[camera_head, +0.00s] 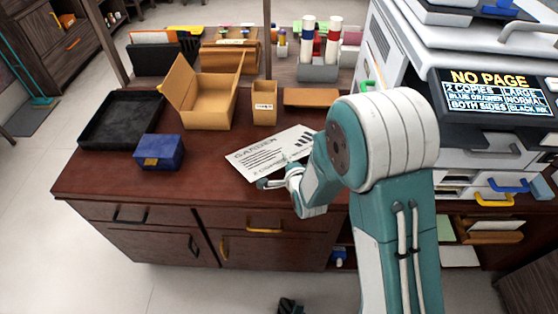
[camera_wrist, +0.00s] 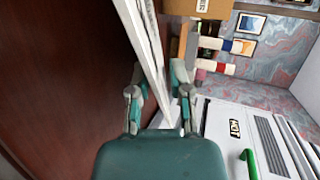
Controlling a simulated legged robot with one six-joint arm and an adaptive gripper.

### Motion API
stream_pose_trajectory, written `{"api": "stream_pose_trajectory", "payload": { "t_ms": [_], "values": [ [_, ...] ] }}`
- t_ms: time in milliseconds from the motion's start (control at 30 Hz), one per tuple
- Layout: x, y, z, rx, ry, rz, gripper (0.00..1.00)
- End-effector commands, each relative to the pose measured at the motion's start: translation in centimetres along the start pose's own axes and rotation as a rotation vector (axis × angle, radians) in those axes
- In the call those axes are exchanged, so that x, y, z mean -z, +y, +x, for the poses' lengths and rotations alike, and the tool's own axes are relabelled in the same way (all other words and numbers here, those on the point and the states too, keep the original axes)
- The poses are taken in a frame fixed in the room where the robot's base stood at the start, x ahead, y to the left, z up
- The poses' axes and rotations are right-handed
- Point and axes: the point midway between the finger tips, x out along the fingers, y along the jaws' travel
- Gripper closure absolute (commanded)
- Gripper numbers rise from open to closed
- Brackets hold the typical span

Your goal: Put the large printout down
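The large printout (camera_head: 266,153) is a white sheet with dark print and black bars, over the middle of the desk (camera_head: 110,181). My gripper (camera_head: 266,184) is at its front edge. My arm hides the sheet's right end in the head view.
A black tray (camera_head: 120,119), a blue box (camera_head: 159,151), an open cardboard box (camera_head: 201,99) and a small tan holder (camera_head: 264,101) stand left and behind. A white printer (camera_head: 475,90) stands right. The desk's front left is clear.

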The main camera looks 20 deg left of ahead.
Motion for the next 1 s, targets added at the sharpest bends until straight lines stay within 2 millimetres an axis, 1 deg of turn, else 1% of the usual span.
{"api": "stream_pose_trajectory", "payload": {
  "t_ms": [267, 367, 1000],
  "values": [
    [0.2, -0.1, -0.1, 0.002, 0.0, 0.002, 0.69],
    [0.1, -0.1, -0.5, 0.002, 0.0, 0.001, 0.69],
    [0.1, -0.1, -7.0, 0.002, 0.0, 0.001, 0.69]
  ]
}}
